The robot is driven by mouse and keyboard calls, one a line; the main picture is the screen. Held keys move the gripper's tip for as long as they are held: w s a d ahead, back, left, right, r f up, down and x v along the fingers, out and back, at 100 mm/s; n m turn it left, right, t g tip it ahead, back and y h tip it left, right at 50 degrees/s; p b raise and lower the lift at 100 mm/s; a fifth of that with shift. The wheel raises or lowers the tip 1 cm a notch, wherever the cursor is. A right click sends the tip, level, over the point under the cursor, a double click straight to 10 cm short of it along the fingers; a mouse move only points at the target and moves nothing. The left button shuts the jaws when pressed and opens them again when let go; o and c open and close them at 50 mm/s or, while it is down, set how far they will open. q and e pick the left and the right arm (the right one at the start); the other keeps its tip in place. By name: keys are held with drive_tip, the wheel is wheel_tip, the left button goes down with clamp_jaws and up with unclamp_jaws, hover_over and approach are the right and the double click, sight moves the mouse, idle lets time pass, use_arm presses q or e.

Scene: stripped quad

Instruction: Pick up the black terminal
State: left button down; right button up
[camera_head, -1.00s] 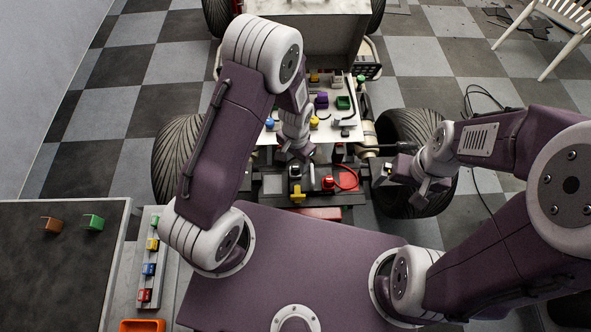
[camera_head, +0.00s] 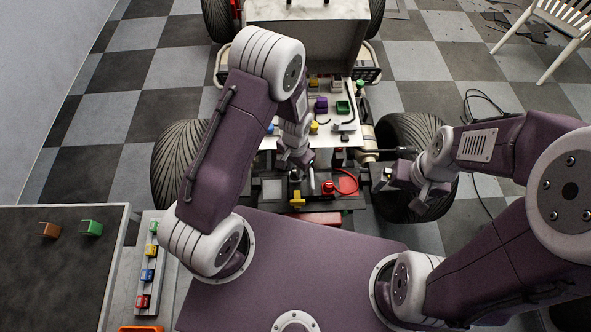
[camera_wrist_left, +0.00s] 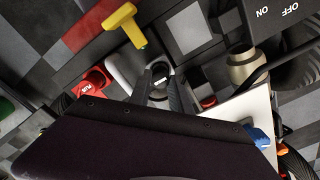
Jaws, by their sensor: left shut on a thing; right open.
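The black terminal (camera_wrist_left: 160,72), a small dark piece with a pale label, sits between the fingers of my left gripper (camera_wrist_left: 160,88) in the left wrist view. That gripper is shut on it. In the head view my left gripper (camera_head: 307,178) is low over the engine bay, and the terminal is hard to make out there. The red terminal (camera_wrist_left: 92,84), marked PLUS, lies to the left in the wrist view; in the head view it (camera_head: 328,186) is beside a red cable (camera_head: 347,183). My right gripper (camera_head: 403,177) is open, to the right above the wheel.
A yellow T-shaped handle (camera_head: 296,190) stands close to the left gripper. A white tray (camera_head: 335,125) with small coloured parts lies behind. A dark worktop (camera_head: 70,270) with brown and green clips and a rail (camera_head: 148,275) of coloured blocks are at left.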

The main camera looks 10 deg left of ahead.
use_arm(q)
wheel_tip(320, 180, up, 3)
drive_tip(key=shift+r, duration=0.1)
drive_tip(key=s+d+r+p, duration=0.1)
drive_tip(key=s+d+r, duration=0.2)
drive_tip(key=d+r, duration=0.4)
drive_tip(key=d, duration=0.4)
drive_tip(key=shift+d, duration=0.2)
drive_tip(key=shift+w+r, duration=0.1)
wheel_tip(320, 180, up, 4)
drive_tip(key=p, duration=0.4)
drive_tip(key=s+a, duration=0.1)
drive_tip(key=a, duration=1.3)
drive_tip(key=shift+s+p, duration=0.2)
drive_tip(key=shift+p, duration=0.2)
drive_tip(key=a, duration=0.4)
drive_tip(key=shift+s+a, duration=0.25)
